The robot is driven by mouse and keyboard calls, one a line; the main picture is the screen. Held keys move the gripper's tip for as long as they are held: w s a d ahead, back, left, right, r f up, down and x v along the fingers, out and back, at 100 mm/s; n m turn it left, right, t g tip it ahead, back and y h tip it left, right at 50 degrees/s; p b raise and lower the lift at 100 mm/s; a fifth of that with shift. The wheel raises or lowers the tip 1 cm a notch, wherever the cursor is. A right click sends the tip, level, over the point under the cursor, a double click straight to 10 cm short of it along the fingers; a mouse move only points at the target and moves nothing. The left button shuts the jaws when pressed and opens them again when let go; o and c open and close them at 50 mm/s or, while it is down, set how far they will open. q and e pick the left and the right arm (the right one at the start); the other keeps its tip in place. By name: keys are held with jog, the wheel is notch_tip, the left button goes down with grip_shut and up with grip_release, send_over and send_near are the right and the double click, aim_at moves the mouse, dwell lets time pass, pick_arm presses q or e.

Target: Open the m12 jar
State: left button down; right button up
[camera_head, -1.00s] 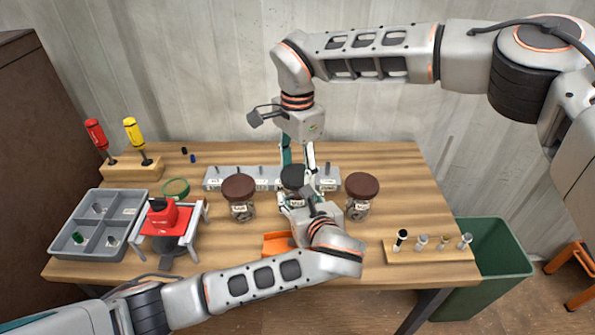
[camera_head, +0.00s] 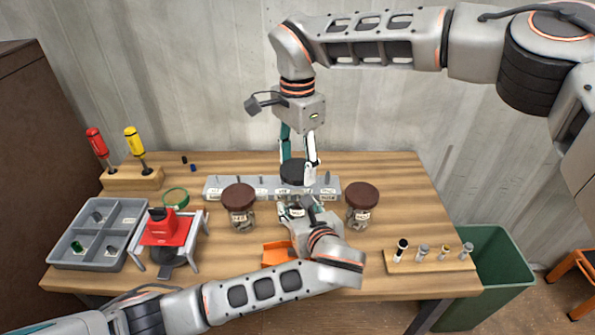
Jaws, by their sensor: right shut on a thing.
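The middle glass jar (camera_head: 297,212) stands on the table with its label too small to read. My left gripper (camera_head: 298,208) is low at its front, with fingers beside the glass; its wrist hides the lower jar and whether the fingers press on it. My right gripper (camera_head: 297,162) comes from above and is shut on this lid.
Brown-lidded jars stand left (camera_head: 240,207) and right (camera_head: 362,206) of the middle jar. Behind is a grey labelled rack (camera_head: 222,187). An orange tray (camera_head: 276,256) lies in front. A grey divided bin (camera_head: 98,232), red device (camera_head: 166,228) and screwdrivers (camera_head: 133,140) are left; a wooden peg block (camera_head: 432,262) is right.

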pick_arm(q)
jog(key=c, duration=1)
grip_release()
